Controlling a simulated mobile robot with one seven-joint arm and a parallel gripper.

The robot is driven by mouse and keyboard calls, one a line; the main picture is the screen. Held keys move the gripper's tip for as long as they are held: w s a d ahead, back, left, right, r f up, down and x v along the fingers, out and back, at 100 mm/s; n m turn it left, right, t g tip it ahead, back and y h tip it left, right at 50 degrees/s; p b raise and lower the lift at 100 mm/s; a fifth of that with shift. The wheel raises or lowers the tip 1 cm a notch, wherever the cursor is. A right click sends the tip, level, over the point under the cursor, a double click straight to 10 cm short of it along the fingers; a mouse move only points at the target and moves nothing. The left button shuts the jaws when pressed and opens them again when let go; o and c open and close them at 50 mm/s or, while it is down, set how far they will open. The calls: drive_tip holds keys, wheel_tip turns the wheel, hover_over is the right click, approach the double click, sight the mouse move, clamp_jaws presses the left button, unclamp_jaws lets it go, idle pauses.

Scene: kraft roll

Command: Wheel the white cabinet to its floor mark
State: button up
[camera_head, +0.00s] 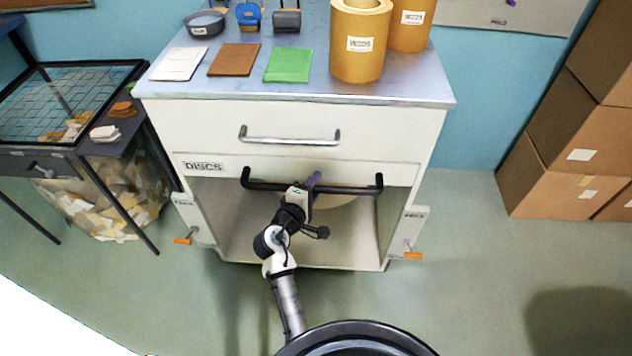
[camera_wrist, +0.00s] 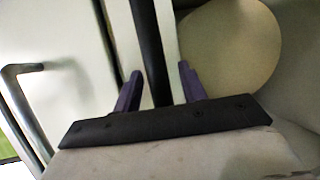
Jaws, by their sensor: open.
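The white cabinet (camera_head: 290,118) stands ahead of me, with a silver drawer handle and, below it, a black push bar (camera_head: 262,187). My arm reaches to this bar. My gripper (camera_head: 312,183) is open at the bar's middle. In the wrist view the bar (camera_wrist: 151,50) runs between the two purple fingers of my gripper (camera_wrist: 158,82), with gaps at both sides. An orange tab (camera_head: 183,240) sits low at the cabinet's left and another orange tab (camera_head: 413,256) at its right. I see no floor mark.
Cardboard boxes (camera_head: 575,130) are stacked at right. Floor between cabinet and boxes is clear.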

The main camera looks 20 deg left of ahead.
drive_tip(key=shift+w+d+f, duration=0.1)
drive_tip(key=shift+w+f, duration=0.05)
drive_tip(key=shift+w, duration=0.45)
clamp_jaws()
